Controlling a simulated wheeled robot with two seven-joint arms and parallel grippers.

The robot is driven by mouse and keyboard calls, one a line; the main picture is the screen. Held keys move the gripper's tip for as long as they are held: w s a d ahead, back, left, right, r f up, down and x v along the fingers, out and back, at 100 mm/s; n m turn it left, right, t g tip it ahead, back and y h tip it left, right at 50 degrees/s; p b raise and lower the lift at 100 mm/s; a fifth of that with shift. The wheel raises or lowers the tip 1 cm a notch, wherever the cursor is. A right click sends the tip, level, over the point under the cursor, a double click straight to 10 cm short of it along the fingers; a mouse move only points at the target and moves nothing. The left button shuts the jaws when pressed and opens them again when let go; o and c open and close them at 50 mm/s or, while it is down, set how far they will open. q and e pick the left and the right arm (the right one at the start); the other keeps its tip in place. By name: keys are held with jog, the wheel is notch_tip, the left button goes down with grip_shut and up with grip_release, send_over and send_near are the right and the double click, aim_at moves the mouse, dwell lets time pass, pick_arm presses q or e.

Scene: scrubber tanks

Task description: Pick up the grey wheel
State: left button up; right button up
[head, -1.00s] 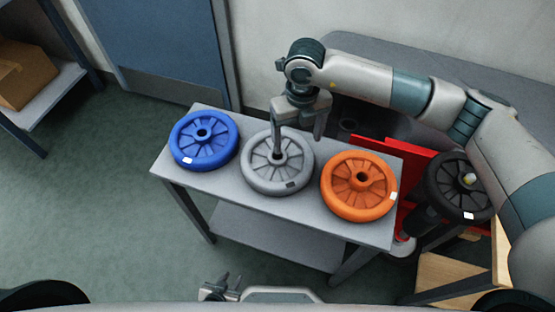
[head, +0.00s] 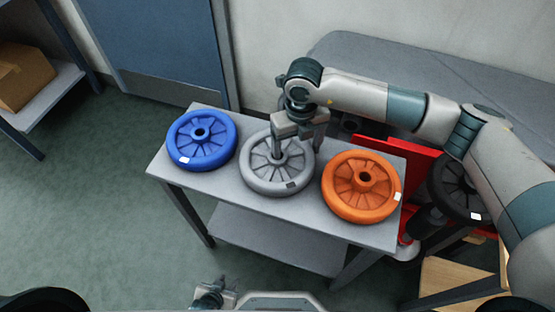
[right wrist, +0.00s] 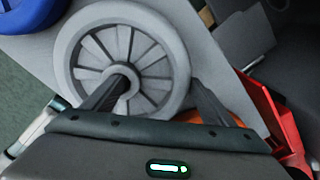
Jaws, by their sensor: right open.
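The grey wheel (head: 262,179) lies flat on the table, between a blue wheel (head: 187,157) and an orange wheel (head: 345,203). My right gripper (head: 297,152) is over its far right part, pointing down with open jaws. In the right wrist view, one finger of the gripper (right wrist: 158,88) is at the hub of the grey wheel (right wrist: 86,22) and the other is beyond the outer rim. Whether either finger touches the wheel I cannot tell. My left gripper (head: 216,290) is small at the bottom edge of the head view, away from the table.
The grey table (head: 225,192) has a lower shelf. A black wheel (head: 449,188) and a red panel (head: 395,160) stand to its right, partly behind my right arm. A cardboard box (head: 25,75) is on a shelf at the far left. The floor left of the table is clear.

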jog(key=c, duration=1.4)
jog(key=shift+r, duration=0.1)
